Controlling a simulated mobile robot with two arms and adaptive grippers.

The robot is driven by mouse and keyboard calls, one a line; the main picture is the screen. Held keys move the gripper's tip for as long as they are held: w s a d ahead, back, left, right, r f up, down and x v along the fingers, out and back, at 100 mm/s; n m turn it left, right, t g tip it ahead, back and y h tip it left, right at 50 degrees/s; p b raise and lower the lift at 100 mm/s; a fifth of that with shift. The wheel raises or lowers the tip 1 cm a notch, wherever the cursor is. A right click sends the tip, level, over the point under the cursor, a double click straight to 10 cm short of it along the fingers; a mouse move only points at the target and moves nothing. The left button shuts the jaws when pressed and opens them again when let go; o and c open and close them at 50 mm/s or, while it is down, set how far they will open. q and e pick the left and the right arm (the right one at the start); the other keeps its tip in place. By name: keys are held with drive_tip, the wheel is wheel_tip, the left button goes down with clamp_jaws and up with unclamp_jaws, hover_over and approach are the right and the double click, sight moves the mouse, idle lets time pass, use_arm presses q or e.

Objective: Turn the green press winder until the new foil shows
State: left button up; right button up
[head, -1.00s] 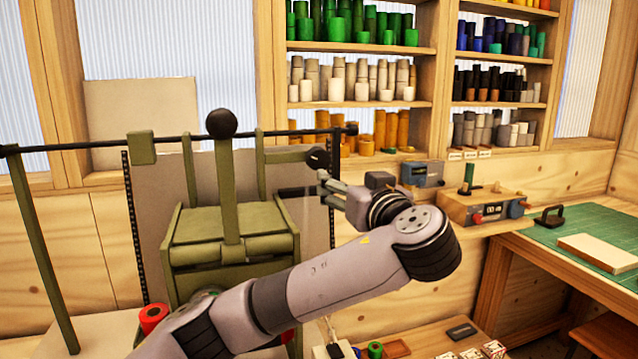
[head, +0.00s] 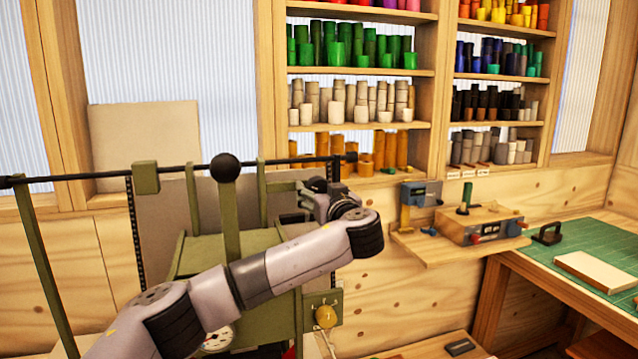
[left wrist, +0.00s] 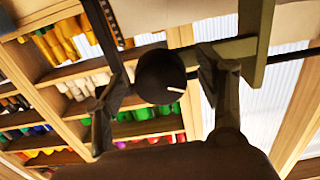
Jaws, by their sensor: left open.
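The green press (head: 231,215) stands at the left in the head view, with a black ball on its upright lever. The winder's round dark knob (left wrist: 160,77), with a short white mark on its face, shows in the left wrist view. My left gripper (head: 302,192) is at the right side of the press and hides most of the knob in the head view. In the left wrist view my left gripper (left wrist: 163,100) is open, with one finger on each side of the knob. Contact cannot be told. No foil face can be made out. My right gripper is not in view.
A dark rod (head: 90,174) crosses the press at the top. A small wall ledge (head: 440,250) holds devices. A green mat (head: 590,248) covers the right bench. Shelves of foil rolls (head: 365,52) stand behind.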

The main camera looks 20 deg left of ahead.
use_arm(q)
drive_tip(key=shift+w+a, duration=0.3)
drive_tip(key=shift+w, duration=0.2)
drive_tip(key=shift+c, duration=0.4)
drive_tip(key=c, duration=1.1)
